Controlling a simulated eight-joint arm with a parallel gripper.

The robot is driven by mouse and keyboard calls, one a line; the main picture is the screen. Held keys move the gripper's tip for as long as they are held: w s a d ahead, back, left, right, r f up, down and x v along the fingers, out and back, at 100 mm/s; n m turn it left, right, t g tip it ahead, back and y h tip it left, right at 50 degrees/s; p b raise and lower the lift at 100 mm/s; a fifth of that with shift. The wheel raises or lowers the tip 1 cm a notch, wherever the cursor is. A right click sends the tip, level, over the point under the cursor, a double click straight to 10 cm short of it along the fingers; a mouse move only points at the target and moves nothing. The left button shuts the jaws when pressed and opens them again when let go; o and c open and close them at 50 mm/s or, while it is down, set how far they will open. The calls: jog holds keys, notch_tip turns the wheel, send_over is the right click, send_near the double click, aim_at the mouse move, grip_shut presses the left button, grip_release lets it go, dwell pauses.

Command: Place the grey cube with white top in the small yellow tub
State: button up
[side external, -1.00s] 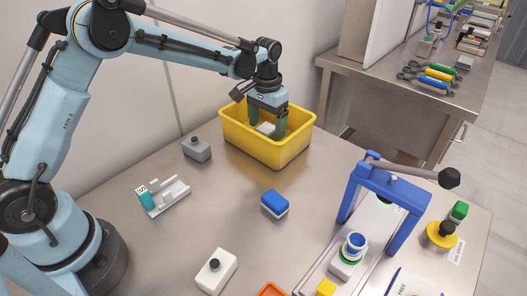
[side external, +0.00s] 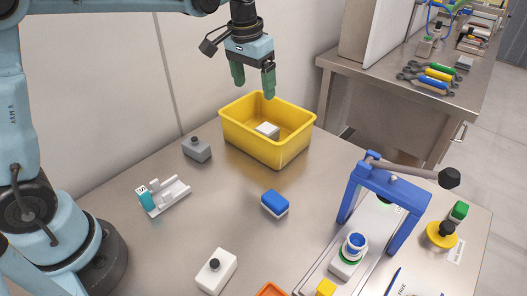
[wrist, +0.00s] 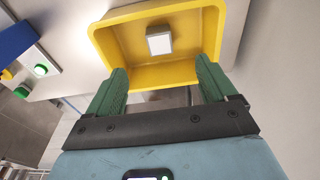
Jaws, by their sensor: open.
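The grey cube with white top (side external: 267,130) lies inside the small yellow tub (side external: 246,142), on its floor. In the wrist view the cube (wrist: 159,41) sits in the tub (wrist: 104,37) near its middle, white face toward the camera. My gripper (side external: 254,90) is open and empty above the tub, its green fingers apart from the cube and clear of the rim. The gripper's two fingers (wrist: 160,85) also show in the wrist view with nothing between them.
A grey block with a black knob (side external: 197,149) stands left of the tub. A blue and white block (side external: 274,204) lies in front of it. A blue frame press (side external: 390,190) stands at the right. Bare table lies between them.

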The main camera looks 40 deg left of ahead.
jog(key=s+f+t, duration=0.1)
jog(key=s+t, duration=0.1)
jog(key=s, duration=0.6)
jog(key=s+a+f+t, duration=0.1)
jog(key=s+t, duration=0.2)
jog(key=s, duration=0.6)
jog(key=shift+f+t, duration=0.3)
jog(key=shift+f, duration=0.1)
